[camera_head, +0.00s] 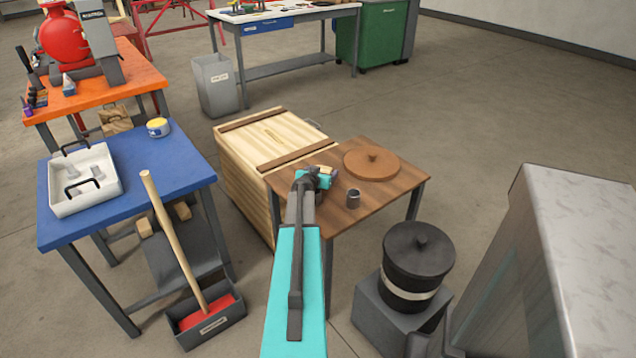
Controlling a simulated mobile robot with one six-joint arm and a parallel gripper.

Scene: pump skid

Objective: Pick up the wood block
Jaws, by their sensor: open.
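My arm reaches forward over a small brown wooden table, and my gripper (322,178) is at its far end, above or near the tabletop. A small pale tan block (327,170), which looks like the wood block, shows right at the gripper's tip. It is partly hidden by the gripper. I cannot tell whether the fingers are around it or just short of it. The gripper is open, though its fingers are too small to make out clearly.
The brown table (390,190) also bears a round brown lid (372,164) and a small grey metal cup (353,199) close to the gripper's right. A wooden crate (240,180) stands behind left. A blue table (165,165) is left; a black lidded pot (418,255) stands front right.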

